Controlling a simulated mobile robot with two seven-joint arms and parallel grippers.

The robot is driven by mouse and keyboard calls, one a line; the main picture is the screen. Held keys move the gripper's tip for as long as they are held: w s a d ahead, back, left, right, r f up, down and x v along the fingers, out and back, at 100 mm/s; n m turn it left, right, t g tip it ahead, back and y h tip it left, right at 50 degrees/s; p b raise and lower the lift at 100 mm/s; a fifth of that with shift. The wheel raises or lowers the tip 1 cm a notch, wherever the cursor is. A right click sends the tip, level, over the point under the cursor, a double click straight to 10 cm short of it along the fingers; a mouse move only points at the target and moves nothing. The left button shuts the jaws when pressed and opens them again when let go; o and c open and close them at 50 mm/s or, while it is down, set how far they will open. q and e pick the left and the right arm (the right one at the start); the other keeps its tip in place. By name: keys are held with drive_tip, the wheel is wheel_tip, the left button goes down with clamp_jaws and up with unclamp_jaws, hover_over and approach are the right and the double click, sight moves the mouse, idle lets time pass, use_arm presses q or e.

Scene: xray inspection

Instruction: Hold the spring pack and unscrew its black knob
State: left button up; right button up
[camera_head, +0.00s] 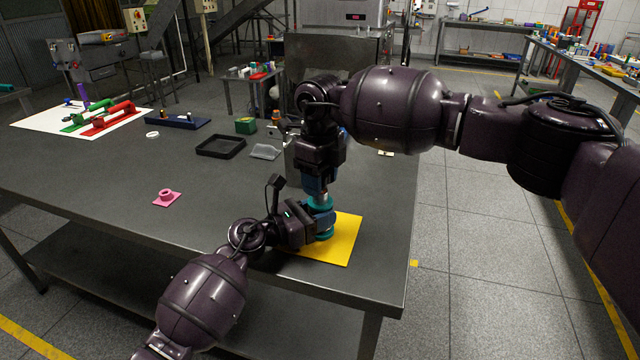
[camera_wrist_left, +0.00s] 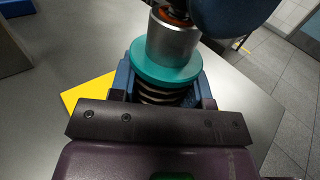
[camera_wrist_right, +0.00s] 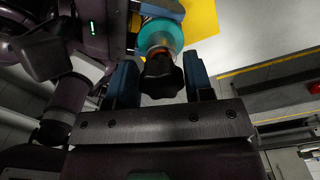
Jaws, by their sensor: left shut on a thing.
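The spring pack (camera_head: 322,203) has teal discs, a dark coil spring and a metal cylinder on top. It stands upright over the yellow mat (camera_head: 340,244). My left gripper (camera_head: 316,222) is shut on it from the side, and the left wrist view shows the teal disc (camera_wrist_left: 166,64) between blue fingers. My right gripper (camera_head: 319,188) points down from above. In the right wrist view the black knob (camera_wrist_right: 161,78) lies between its fingers, which stand apart on either side; I cannot tell if they touch it. The knob is hidden in the head view.
A pink flanged part (camera_head: 167,197) lies on the grey table to the left. A black tray (camera_head: 221,146), a green box (camera_head: 245,125) and a white mat (camera_head: 40,123) with coloured parts are further back. The table's right edge is close to the yellow mat.

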drive_tip(key=o, duration=0.3)
drive_tip(key=shift+o, duration=0.2)
drive_tip(key=shift+r, duration=0.1)
drive_tip(key=shift+r, duration=2.6)
